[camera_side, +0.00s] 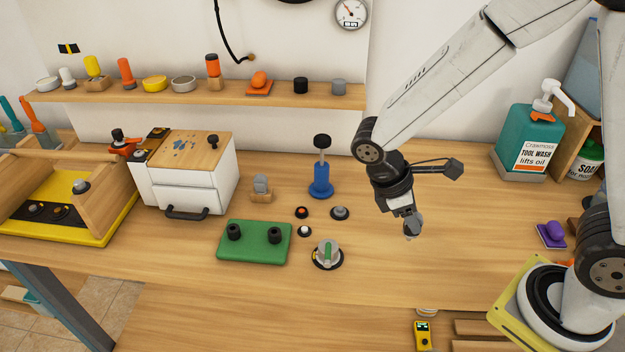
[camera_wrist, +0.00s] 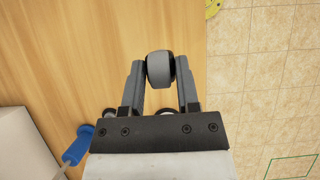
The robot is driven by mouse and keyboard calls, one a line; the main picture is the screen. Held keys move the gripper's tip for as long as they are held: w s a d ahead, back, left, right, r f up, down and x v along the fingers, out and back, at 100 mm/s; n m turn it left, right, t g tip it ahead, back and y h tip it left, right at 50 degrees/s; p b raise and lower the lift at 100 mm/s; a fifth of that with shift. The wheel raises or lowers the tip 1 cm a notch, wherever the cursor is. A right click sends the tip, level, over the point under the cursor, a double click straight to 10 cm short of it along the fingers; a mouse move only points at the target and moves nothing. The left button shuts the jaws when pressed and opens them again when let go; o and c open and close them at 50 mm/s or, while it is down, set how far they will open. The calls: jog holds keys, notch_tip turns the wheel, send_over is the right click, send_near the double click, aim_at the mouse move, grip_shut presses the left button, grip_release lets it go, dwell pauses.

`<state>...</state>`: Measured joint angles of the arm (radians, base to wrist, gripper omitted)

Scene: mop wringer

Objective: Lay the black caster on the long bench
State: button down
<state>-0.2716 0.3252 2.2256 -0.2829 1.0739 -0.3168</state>
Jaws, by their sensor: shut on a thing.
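My gripper (camera_side: 411,234) is shut on the black caster, high above the right half of the long bench (camera_side: 390,275). In the wrist view the caster (camera_wrist: 159,70) is a dark, rounded wheel with a paler grey side, held between the two fingertips. In the side view the caster (camera_side: 412,226) looks small and grey, partly covered by the fingers. The bench (camera_wrist: 60,50) is pale wood and lies beneath the gripper in the wrist view, with its edge to the right.
A green block (camera_side: 255,254) with two black knobs, a grey dial (camera_side: 327,254), small buttons and a blue stand (camera_side: 321,181) stand left of my gripper. A white drawer box (camera_side: 200,186) is farther left. A purple item (camera_side: 551,234) lies at right. Bench below the gripper is clear.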

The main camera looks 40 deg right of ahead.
jog(key=shift+w+a+f, duration=0.1)
jog(key=shift+w+f, duration=0.7)
jog(key=shift+f, duration=0.15)
jog(key=shift+w+f, duration=0.75)
jog(key=shift+f, duration=0.2)
jog(key=shift+w+f, duration=0.15)
jog(key=shift+f, duration=0.8)
jog(key=shift+w+f, duration=0.15)
jog(key=shift+f, duration=0.75)
jog(key=shift+f, duration=0.35)
jog(key=shift+c, duration=1.7)
grip_release()
jog(key=shift+r, duration=0.2)
